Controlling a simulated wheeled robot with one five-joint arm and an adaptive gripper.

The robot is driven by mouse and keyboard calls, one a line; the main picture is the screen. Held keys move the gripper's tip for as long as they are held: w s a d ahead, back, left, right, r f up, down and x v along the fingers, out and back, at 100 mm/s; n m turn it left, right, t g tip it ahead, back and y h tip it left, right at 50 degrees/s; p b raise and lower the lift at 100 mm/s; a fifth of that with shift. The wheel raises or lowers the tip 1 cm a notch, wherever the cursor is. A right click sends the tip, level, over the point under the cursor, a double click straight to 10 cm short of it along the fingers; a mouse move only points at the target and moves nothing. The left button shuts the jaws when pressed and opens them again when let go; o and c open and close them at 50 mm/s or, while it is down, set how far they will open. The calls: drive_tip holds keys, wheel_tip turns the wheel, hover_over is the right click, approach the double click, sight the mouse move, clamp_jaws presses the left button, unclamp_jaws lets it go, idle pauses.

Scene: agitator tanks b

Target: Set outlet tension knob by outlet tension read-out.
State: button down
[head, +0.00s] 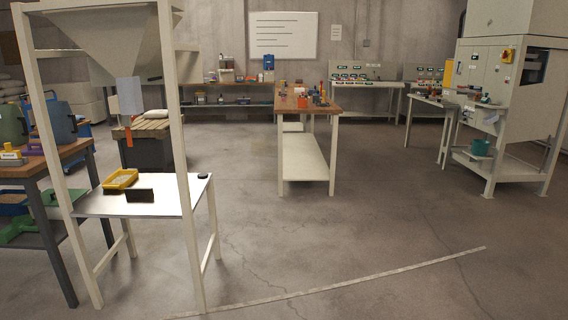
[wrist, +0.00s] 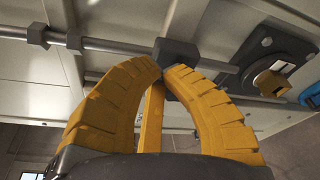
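I cannot pick out the outlet tension knob or its read-out by label. Small dark read-outs and coloured controls show on a control desk (head: 352,76) at the back wall and on a second desk (head: 424,82) to its right. They are too small to read. My gripper (wrist: 163,70) has two yellow ribbed fingers that bow outward and come together at the tips. Nothing held shows between the tips. A dark block on a grey pipe (wrist: 110,47) shows just beyond them; I cannot tell whether they touch. My gripper is not in the head view.
A workbench (head: 308,109) with small items stands mid-room. A large pale cabinet (head: 485,72) with a red switch stands at right, beside a narrow table (head: 436,100). The central and front-right floor is clear.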

drive_tip(key=shift+s+a+f+b, duration=0.1)
drive_tip(key=shift+s+f+b, duration=0.2)
drive_tip(key=shift+f+b, duration=0.75)
drive_tip(key=shift+r+b, duration=0.35)
drive_tip(key=shift+b, duration=1.35)
drive_tip(key=shift+s+f+b, duration=0.2)
drive_tip(key=shift+f+b, duration=0.25)
drive_tip(key=shift+b, duration=5.1)
drive_tip(key=shift+b, duration=0.9)
